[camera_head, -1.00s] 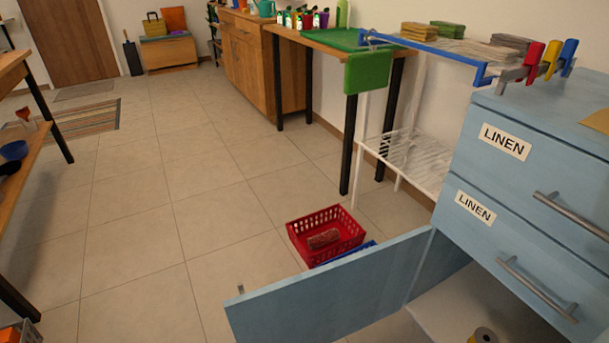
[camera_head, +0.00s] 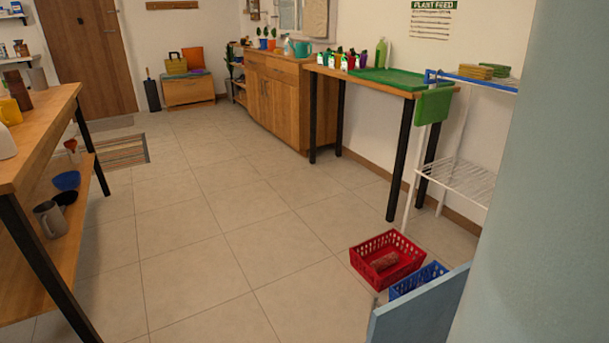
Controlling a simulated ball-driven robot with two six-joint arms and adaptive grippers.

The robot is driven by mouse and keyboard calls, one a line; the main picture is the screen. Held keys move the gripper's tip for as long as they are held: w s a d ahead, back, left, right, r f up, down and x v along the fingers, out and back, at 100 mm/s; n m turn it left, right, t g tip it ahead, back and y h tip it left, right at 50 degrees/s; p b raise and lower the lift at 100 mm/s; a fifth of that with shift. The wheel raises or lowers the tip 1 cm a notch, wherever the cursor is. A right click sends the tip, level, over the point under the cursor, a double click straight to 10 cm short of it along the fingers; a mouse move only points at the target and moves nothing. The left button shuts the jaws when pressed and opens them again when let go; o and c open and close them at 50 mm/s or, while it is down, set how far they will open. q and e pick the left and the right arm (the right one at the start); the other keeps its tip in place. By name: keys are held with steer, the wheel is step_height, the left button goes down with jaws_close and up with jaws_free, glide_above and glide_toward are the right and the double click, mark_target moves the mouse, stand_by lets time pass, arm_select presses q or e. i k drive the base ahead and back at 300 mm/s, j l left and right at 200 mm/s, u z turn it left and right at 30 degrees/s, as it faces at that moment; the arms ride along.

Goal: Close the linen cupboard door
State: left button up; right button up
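The linen cupboard door (camera_head: 418,312) is a light blue panel at the bottom right. Only its upper part shows. It stands out from the right over the floor, so it is open. A large plain pale blue surface (camera_head: 550,200) fills the right edge very close to me and hides what lies behind it. I cannot tell whether it is part of the linen cupboard. The drawers and the cupboard's inside are out of sight. Neither of my grippers is in view.
A red basket (camera_head: 362,267) and a blue basket (camera_head: 402,287) stand on the floor just beyond the door. A white wire rack (camera_head: 464,180) and a table with a green tray (camera_head: 390,78) are behind. A wooden shelf table (camera_head: 45,125) is at left. The middle floor is clear.

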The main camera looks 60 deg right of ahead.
mark_target(426, 313)
steer(key=i+z, duration=0.45)
steer(key=i+j+z, duration=0.25)
steer(key=z, duration=0.2)
steer(key=i+l+z, duration=0.1)
steer(key=z, duration=0.35)
steer(key=i+z, duration=0.25)
steer(key=z, duration=0.25)
steer(key=i+j+z, duration=0.1)
steer(key=z, duration=0.35)
steer(key=i+j+z, duration=0.1)
steer(key=z, duration=0.4)
steer(key=i+j+z, duration=0.25)
steer(key=z, duration=0.2)
steer(key=i+j+z, duration=0.15)
steer(key=z, duration=0.3)
steer(key=i+j+z, duration=0.25)
steer(key=z, duration=0.15)
steer(key=i+j+z, duration=0.15)
steer(key=j+z, duration=0.15)
steer(key=z, duration=0.15)
steer(key=i+j+z, duration=0.1)
steer(key=j+z, duration=0.2)
steer(key=z, duration=0.15)
